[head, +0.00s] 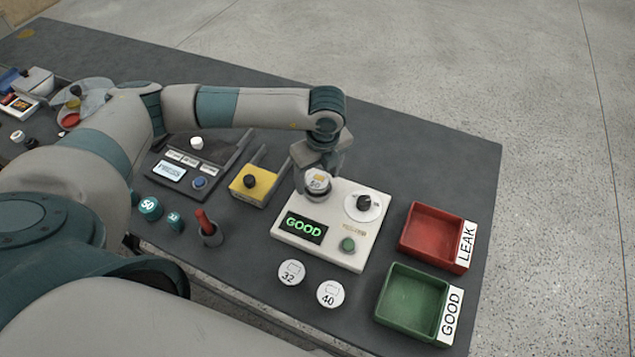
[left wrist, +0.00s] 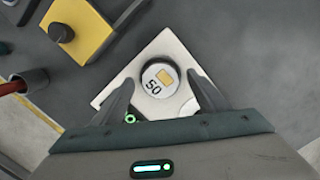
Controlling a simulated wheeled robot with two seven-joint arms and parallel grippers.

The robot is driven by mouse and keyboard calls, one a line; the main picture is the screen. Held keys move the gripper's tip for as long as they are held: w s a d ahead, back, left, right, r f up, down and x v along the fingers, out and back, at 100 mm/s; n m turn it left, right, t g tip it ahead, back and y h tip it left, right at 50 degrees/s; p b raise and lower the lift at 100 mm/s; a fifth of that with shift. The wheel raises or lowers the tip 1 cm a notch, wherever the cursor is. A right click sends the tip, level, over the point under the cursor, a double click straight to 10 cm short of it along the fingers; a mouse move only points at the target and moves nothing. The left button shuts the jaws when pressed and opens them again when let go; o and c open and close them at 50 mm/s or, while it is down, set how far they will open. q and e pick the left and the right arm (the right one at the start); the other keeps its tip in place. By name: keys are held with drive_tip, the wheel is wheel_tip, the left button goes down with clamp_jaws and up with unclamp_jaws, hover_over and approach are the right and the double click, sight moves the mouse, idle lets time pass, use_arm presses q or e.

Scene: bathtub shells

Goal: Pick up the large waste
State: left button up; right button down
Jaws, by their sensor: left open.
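A white round piece marked 50 (head: 317,182), with an orange patch on top, sits at the back left of the white test box (head: 297,237). It also shows in the left wrist view (left wrist: 159,78). My left gripper (head: 320,170) is over it, pointing down. In the left wrist view the open fingers of the gripper (left wrist: 160,88) stand on either side of the piece, with gaps visible. I cannot tell how high the fingertips are. The box's display reads GOOD in green. No object here is labelled as waste. My right gripper is not in view.
Two white discs marked 32 (head: 291,272) and 40 (head: 330,293) lie in front of the box. An empty red LEAK tray (head: 431,238) and an empty green GOOD tray (head: 412,304) stand at right. A yellow block (head: 254,184) and a red-handled tool (head: 207,228) stand left.

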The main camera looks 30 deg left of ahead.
sight(317, 179)
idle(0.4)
use_arm(q)
drive_tip(key=c, duration=1.3)
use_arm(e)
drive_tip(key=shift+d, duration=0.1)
use_arm(q)
drive_tip(key=shift+r, duration=0.1)
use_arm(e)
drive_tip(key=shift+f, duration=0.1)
